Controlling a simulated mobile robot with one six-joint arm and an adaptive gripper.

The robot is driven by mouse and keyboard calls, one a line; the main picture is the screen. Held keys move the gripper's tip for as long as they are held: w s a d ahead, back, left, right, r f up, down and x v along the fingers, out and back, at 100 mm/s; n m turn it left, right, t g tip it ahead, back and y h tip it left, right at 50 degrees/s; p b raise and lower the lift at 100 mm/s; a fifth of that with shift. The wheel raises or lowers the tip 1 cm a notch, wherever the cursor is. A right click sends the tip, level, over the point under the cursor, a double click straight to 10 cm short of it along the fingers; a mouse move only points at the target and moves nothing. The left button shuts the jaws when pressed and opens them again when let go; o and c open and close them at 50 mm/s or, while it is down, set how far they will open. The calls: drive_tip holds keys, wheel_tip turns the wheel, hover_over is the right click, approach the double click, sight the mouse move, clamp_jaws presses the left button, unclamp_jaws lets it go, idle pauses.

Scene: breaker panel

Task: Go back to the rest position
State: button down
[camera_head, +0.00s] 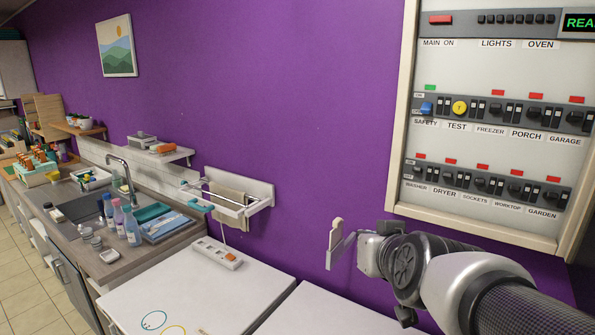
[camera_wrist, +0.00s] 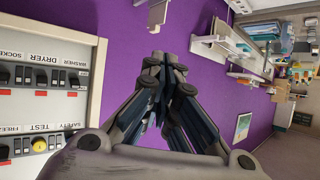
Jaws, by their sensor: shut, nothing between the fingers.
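My gripper (camera_wrist: 163,65) is in the wrist view, with its dark fingers drawn together and nothing between them. It is in front of the purple wall, apart from the breaker panel (camera_wrist: 90,40). In the head view my arm reaches in from the lower right, below the breaker panel (camera_head: 402,130). The fingers cannot be made out clearly there. The panel has rows of black switches, a blue switch (camera_head: 426,108) over SAFETY and a yellow round button (camera_head: 459,107) over TEST. A green display (camera_head: 580,22) is cut off by the picture edge.
A pale wall piece (camera_head: 335,243) stands just left of my wrist. White worktops (camera_head: 190,290) lie below, with a power strip (camera_head: 217,252). A wall rack (camera_head: 230,200) and a counter with sink and bottles (camera_head: 130,222) are further left.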

drive_tip(key=s+f+g+b, duration=0.3)
drive_tip(key=s+f+g, duration=0.1)
drive_tip(key=s+f, duration=0.6)
drive_tip(key=s+d+f+g+b, duration=0.1)
drive_tip(key=s+f+g+b, duration=0.2)
drive_tip(key=s+f, duration=0.7)
drive_tip(key=s, duration=0.5)
drive_tip(key=shift+s+d+f+g+h+b, duration=0.2)
drive_tip(key=shift+s+g+h+b, duration=0.1)
drive_tip(key=shift+s+g+b, duration=0.1)
